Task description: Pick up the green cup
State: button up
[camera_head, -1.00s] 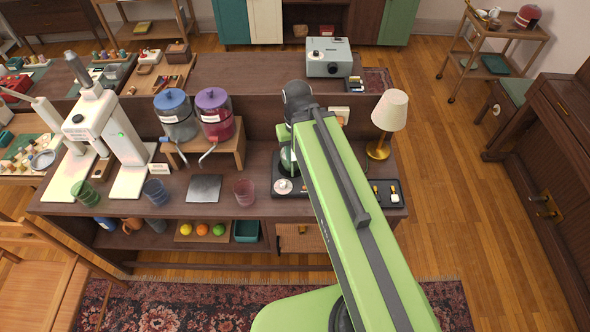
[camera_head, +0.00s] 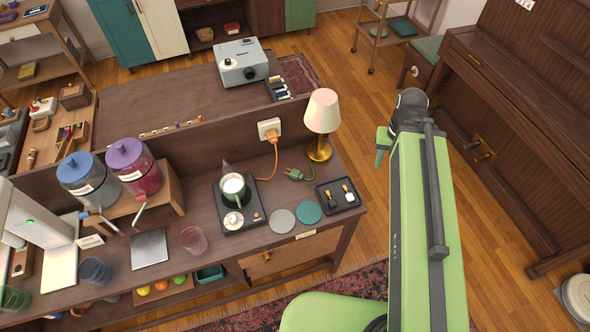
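A green see-through cup (camera_head: 14,298) stands near the front edge of the wooden counter (camera_head: 280,255), at the far lower left of the picture. The picture's left edge is close to it. My green arm reaches up on the right side, with my gripper (camera_head: 382,146) at its far end over the floor, to the right of the counter. The gripper is far from the green cup. The arm's end hides most of it, so I cannot see whether its fingers are apart.
A blue cup (camera_head: 96,270) and a pink cup (camera_head: 194,240) stand right of the green cup. A white dispenser machine (camera_head: 40,215) stands behind it. A lamp (camera_head: 322,112), a pot on a black plate (camera_head: 232,187) and coasters (camera_head: 309,212) occupy the counter's right.

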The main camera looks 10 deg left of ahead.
aim_at(232, 186)
jog(key=z, duration=1.65)
jog(key=k, duration=2.3)
jog(key=u, duration=2.45)
